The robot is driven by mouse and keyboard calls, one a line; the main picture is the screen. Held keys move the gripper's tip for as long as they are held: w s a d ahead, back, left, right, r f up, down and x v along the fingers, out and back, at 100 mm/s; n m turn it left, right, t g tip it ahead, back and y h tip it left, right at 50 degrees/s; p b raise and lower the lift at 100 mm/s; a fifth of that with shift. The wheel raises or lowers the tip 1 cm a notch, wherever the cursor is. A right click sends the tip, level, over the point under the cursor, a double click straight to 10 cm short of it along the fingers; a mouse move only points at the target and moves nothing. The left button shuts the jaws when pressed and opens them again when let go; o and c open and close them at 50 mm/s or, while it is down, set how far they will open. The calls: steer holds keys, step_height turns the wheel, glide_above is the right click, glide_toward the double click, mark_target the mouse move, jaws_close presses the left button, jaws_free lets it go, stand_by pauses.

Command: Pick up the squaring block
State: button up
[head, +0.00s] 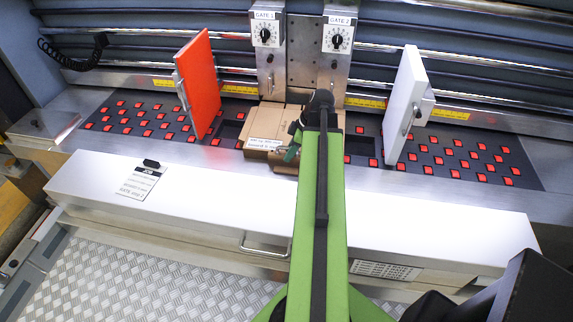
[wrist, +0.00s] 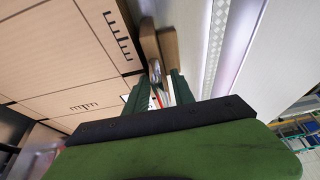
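A brown block (wrist: 169,48), which looks like the squaring block, stands upright beside the cardboard stack (wrist: 60,50) in the wrist view. A shiny metal part (wrist: 156,72), perhaps its handle, shows in front of it near my fingertips. My gripper (wrist: 158,84) has its two green fingers apart on either side of this metal part. I see a gap between them and cannot tell whether they touch it. In the head view my gripper (head: 291,148) is at the front right of the cardboard stack (head: 265,125). My arm hides much of that area, and I cannot make out the block there.
An orange plate (head: 200,84) stands left of the stack and a white plate (head: 404,105) stands right. Two dial boxes (head: 267,32) (head: 337,38) hang above. Dark panels with red squares (head: 140,118) flank the stack. A white ledge (head: 200,200) runs along the front.

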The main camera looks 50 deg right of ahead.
jaws_close()
stand_by(1.1)
